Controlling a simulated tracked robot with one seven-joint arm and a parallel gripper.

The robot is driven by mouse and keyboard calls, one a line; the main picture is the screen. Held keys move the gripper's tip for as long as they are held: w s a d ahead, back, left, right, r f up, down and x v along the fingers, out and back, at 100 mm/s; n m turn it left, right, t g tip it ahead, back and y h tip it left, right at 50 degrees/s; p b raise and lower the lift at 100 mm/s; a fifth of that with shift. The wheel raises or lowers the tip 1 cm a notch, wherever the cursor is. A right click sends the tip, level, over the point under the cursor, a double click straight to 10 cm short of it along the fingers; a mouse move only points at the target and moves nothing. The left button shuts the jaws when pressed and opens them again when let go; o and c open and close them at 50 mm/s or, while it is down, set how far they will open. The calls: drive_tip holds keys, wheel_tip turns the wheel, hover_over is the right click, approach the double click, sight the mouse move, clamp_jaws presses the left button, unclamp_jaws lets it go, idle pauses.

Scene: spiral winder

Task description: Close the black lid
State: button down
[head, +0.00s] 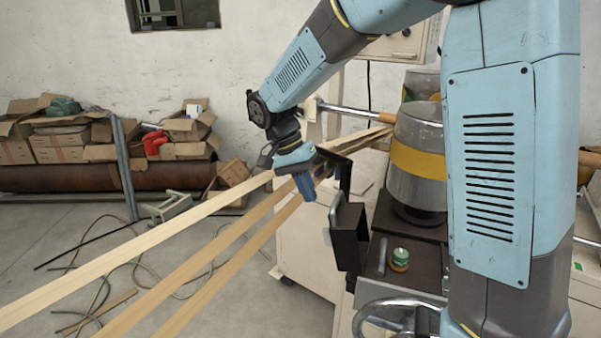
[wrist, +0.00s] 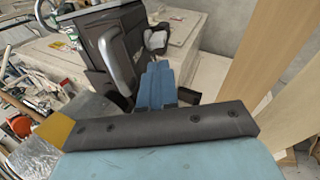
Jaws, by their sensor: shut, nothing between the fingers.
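The black lid (head: 345,178) appears to stand raised above a black box (head: 349,238) on the side of the machine. A grey bar handle (head: 336,210) shows at the box's left upper edge. My gripper (head: 308,192) is shut and empty, pointing down just left of the raised lid. In the wrist view my blue fingers (wrist: 157,82) are together, beside a dark panel (wrist: 122,45) with a grey curved handle (wrist: 115,60). I cannot tell whether the fingers touch the panel. The hinge is hidden.
Long wooden strips (head: 190,255) run past the gripper on the left. A grey and yellow motor housing (head: 418,155) stands to the right, with a green button (head: 400,256) below it. A metal handwheel (head: 385,313) is at the bottom.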

drive_tip(key=shift+s+d+r, duration=0.1)
drive_tip(key=shift+s+d, duration=0.15)
drive_tip(key=shift+d, duration=0.35)
drive_tip(key=shift+s+d+r, duration=0.1)
drive_tip(key=shift+s+d, duration=0.2)
drive_tip(key=shift+d, duration=0.3)
drive_tip(key=shift+s+d+r, duration=0.1)
drive_tip(key=shift+s+d, duration=0.15)
drive_tip(key=shift+d, duration=0.35)
